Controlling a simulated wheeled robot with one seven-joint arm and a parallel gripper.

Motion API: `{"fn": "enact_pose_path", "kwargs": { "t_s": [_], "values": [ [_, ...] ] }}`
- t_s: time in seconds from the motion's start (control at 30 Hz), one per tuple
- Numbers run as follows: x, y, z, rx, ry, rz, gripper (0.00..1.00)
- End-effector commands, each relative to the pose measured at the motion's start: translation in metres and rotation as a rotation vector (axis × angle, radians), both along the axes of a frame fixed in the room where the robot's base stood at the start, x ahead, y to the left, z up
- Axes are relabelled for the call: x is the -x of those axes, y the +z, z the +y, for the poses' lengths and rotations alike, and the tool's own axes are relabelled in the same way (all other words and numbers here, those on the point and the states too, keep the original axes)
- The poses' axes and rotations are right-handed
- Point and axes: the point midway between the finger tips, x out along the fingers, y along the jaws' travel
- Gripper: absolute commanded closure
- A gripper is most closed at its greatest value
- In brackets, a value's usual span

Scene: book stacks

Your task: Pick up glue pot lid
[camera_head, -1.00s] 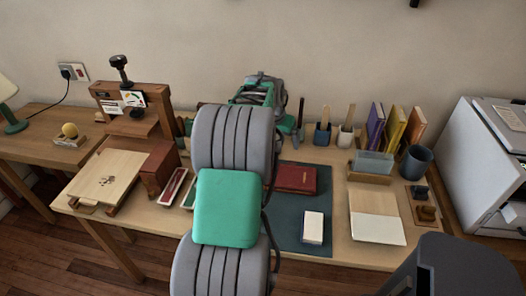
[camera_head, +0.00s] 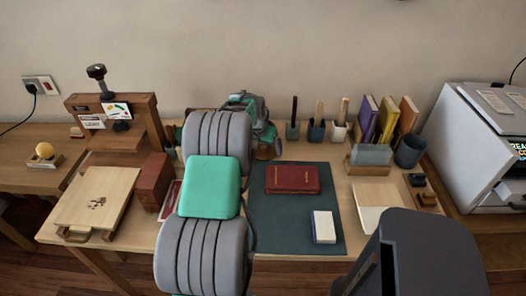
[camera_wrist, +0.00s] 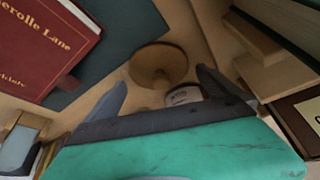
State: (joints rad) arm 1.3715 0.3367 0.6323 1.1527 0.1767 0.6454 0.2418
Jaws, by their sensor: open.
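A round brown wooden piece (camera_wrist: 158,64), seemingly the glue pot lid, shows in the wrist view near the dark mat's corner. A small pale pot or jar with a label (camera_wrist: 183,95) is partly hidden behind my gripper body. My gripper (camera_wrist: 162,80) is open and empty. Its two fingers are spread on either side of the round piece and jar in the picture; the remaining gap to them is unclear. In the head view my own arm hides most of this spot.
The red book (camera_head: 292,179) and a white block (camera_head: 323,227) lie on the dark green mat (camera_head: 275,225). Pots with tools (camera_head: 317,131) stand at the back. Upright books (camera_head: 385,119) and a dark cup (camera_head: 409,151) are right. A wooden press (camera_head: 122,128) stands left.

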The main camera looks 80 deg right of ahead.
Motion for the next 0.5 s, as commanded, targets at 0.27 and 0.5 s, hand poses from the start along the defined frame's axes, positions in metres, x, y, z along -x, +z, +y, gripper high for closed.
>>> {"fn": "enact_pose_path", "kwargs": {
  "t_s": [0.27,0.5],
  "values": [
    [-0.0015,-0.0031,-0.0011,0.001,0.003,-0.001,0.03],
    [-0.0023,-0.0028,-0.0013,0.001,0.004,-0.001,0.23]
  ]
}}
